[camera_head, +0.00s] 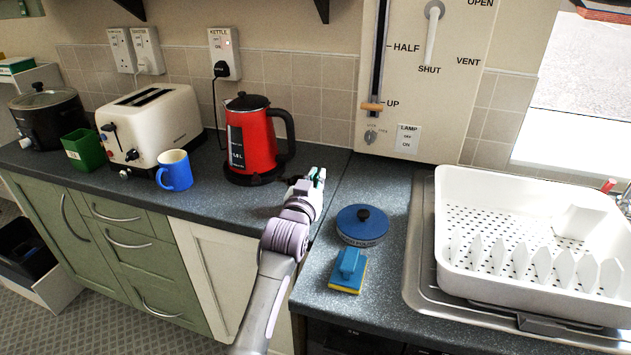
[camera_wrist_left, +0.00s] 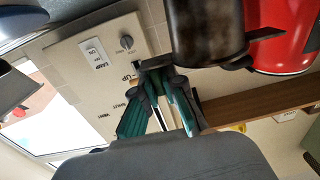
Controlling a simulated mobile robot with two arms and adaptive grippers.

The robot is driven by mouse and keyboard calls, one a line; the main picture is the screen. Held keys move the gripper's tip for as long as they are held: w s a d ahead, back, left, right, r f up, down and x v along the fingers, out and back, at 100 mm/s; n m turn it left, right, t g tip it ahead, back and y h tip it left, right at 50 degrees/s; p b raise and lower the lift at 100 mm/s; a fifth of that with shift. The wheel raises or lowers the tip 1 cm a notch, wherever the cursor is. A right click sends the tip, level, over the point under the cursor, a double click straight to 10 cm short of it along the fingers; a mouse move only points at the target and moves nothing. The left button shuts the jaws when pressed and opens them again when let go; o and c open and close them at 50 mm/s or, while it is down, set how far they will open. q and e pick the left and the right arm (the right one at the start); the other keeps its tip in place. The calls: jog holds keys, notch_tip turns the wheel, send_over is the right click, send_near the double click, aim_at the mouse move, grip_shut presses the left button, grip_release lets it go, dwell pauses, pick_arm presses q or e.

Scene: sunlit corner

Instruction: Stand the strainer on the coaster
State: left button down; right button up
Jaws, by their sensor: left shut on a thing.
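My left gripper (camera_head: 318,178) is right of the red kettle's black handle, above the worktop. Its green-padded fingers also show in the left wrist view (camera_wrist_left: 162,110). My right gripper is not in view.
The red kettle (camera_head: 250,140) stands close left of my gripper. A blue mug (camera_head: 174,172) and a cream toaster (camera_head: 155,125) are farther left. A blue and yellow scrubber (camera_head: 348,270) lies in front of the round blue thing. A white dish rack (camera_head: 455,262) fills the right.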

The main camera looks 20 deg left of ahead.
pick_arm(q)
jog(key=shift+s+d, duration=0.1)
jog(key=shift+s, duration=0.15)
jog(key=c, duration=1.4)
grip_release()
jog(key=shift+c, duration=0.2)
jog(key=shift+o, duration=0.9)
jog(key=shift+w+f, duration=0.1)
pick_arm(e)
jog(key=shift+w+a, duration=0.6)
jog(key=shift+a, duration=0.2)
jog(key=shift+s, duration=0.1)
pick_arm(q)
jog(key=shift+r, duration=0.35)
jog(key=s, duration=1.2)
jog(key=shift+b, duration=0.45)
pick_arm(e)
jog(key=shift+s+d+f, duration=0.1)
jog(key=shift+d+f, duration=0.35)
pick_arm(q)
jog(key=shift+f, duration=0.1)
